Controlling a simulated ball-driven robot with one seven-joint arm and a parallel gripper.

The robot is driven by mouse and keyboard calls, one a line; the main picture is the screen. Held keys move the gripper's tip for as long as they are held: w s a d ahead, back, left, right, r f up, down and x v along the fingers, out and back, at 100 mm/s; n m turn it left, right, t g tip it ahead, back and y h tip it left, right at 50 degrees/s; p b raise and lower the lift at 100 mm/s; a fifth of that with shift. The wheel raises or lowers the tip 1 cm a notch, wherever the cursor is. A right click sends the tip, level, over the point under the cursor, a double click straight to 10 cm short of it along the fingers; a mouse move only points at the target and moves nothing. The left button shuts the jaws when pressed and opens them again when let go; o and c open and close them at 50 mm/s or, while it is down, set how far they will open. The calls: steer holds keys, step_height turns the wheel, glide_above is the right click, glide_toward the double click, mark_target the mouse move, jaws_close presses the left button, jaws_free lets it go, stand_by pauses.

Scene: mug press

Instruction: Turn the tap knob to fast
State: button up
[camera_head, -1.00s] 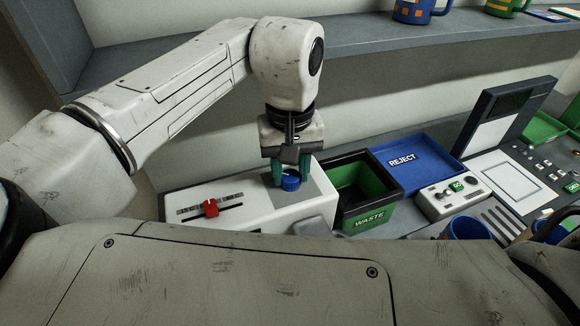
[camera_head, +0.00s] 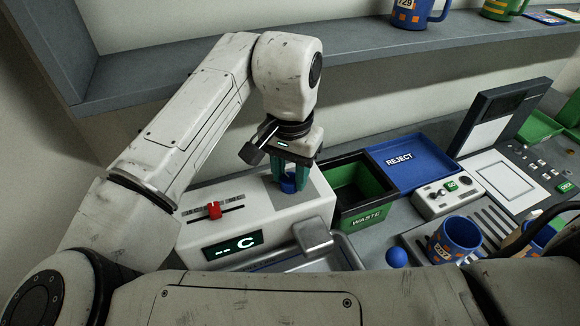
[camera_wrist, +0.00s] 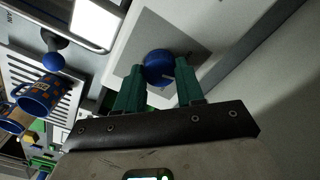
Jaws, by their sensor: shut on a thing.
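The blue tap knob (camera_head: 287,184) stands on a grey square patch on top of the white dispenser box (camera_head: 210,235). My gripper (camera_head: 289,180) points down over it, with its green fingers on either side of the knob and shut on it. In the wrist view the round blue knob (camera_wrist: 158,66) shows between and just beyond the green fingertips. The fingers partly hide the knob in the head view. No speed marking for the knob is readable.
The box carries a red slider (camera_head: 214,210), a green-lit display (camera_head: 233,247) and a grey spout (camera_head: 313,236). A shelf (camera_head: 200,74) runs behind.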

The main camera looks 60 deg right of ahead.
mark_target(291, 178)
steer(key=m, duration=0.6)
steer(key=m+b, duration=0.2)
steer(key=m, duration=0.4)
steer(key=shift+m, duration=0.3)
stand_by(0.3)
steer(key=o, duration=1)
steer(key=shift+o, duration=0.2)
steer(key=shift+r, duration=0.1)
step_height(291, 178, up, 11)
steer(key=shift+f, duration=0.2)
